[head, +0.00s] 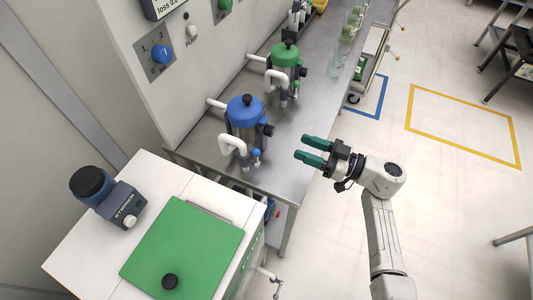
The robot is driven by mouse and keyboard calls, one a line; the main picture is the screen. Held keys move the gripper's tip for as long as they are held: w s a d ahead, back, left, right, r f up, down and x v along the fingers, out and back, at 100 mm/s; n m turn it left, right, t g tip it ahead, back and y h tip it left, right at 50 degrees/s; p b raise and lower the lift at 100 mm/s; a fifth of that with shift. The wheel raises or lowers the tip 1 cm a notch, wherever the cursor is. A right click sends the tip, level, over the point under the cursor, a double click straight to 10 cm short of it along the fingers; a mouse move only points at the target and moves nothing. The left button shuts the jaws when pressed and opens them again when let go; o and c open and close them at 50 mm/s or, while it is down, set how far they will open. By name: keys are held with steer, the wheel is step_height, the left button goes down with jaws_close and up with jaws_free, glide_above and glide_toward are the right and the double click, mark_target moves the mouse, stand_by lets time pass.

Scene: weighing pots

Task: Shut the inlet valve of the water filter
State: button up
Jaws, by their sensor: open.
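A steel canister with a blue lid (246,118) and one with a green lid (285,66) stand upright on the steel bench. White pipes join them from the wall, and each has small side fittings. No label shows which one is the water filter. A white looped pipe (233,146) is at the front of the blue-lidded canister, with a small blue fitting (256,153) beside it. I cannot tell which part is the inlet valve or how it is set. My gripper (301,147) is open and empty, right of the blue-lidded canister and apart from it.
A wall panel carries a blue knob (162,54) and a pump switch (191,30). A white cabinet with a green lid (184,250) and a dark blue device (122,203) stand at front left. A cart (372,66) stands behind right; the floor at right is largely clear.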

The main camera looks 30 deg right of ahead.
mark_target(256, 158)
steer(key=w+a+f+g+y+p, duration=0.1)
steer(key=w+a, duration=0.4)
steer(key=a, duration=0.5)
steer(key=shift+f+n+g+y+p, duration=0.4)
steer(key=shift+g+y+p, duration=0.1)
steer(key=shift+g+y, duration=0.15)
steer(key=shift+c, duration=0.2)
jaws_close()
